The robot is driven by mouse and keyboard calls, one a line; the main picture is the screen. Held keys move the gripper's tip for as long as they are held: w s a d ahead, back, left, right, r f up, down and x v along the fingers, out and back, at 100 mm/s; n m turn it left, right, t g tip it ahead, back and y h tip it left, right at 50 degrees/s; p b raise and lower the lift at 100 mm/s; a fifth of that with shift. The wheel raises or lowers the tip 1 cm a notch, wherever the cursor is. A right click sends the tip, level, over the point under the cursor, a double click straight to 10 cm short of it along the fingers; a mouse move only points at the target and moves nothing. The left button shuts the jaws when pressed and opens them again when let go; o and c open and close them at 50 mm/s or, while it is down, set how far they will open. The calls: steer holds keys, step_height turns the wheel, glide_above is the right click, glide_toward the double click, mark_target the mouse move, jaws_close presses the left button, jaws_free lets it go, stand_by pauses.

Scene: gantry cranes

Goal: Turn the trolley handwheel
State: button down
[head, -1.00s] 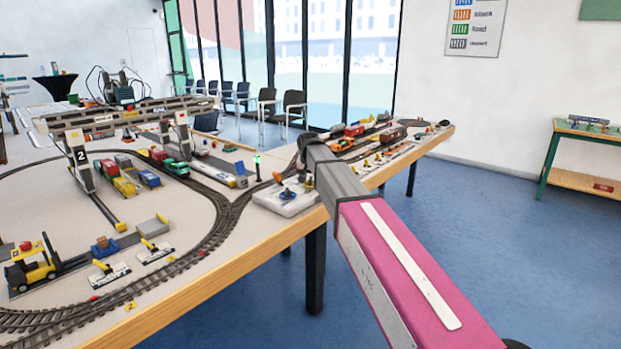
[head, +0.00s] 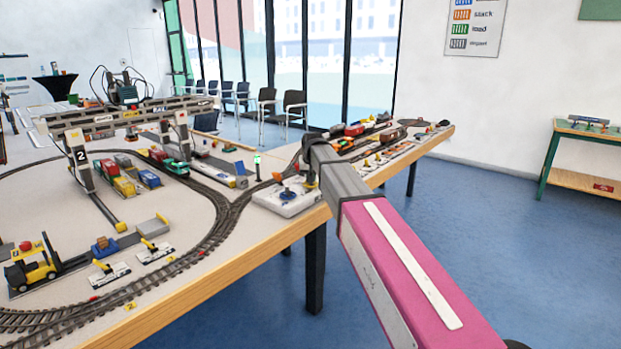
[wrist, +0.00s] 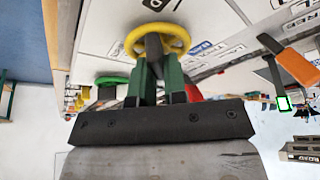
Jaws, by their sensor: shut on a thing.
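In the wrist view a yellow handwheel (wrist: 132,45) with a dark middle part sits on a pale panel (wrist: 215,14) with printed labels. My gripper (wrist: 156,64) has its two green fingers at the wheel's middle, shut on the handwheel. The rim shows around the fingertips. Which label belongs to this wheel cannot be read. In the head view the control box (head: 290,208) stands at the table's near right edge; my arm's end is over it, and the fingers and wheel are too small or hidden there.
A green wheel (wrist: 112,80) and a partly hidden red part (wrist: 194,92) are close to my fingers. An orange-handled lever (wrist: 297,66) is at the right. The table holds tracks, the crane (head: 80,155) and a yellow forklift (head: 32,266).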

steer(key=n+y, duration=0.1)
steer(key=n, duration=0.3)
steer(key=shift+d+n+y, duration=0.1)
steer(key=shift+n+y, duration=0.2)
steer(key=shift+y, duration=0.1)
steer(key=n+g+y, duration=0.1)
steer(key=n, duration=0.3)
steer(key=shift+g, duration=0.3)
steer(key=c, duration=1.2)
jaws_free()
steer(key=shift+o, duration=0.2)
steer(key=v, duration=1)
steer(key=shift+d+r, duration=0.25)
steer(key=shift+r, duration=0.1)
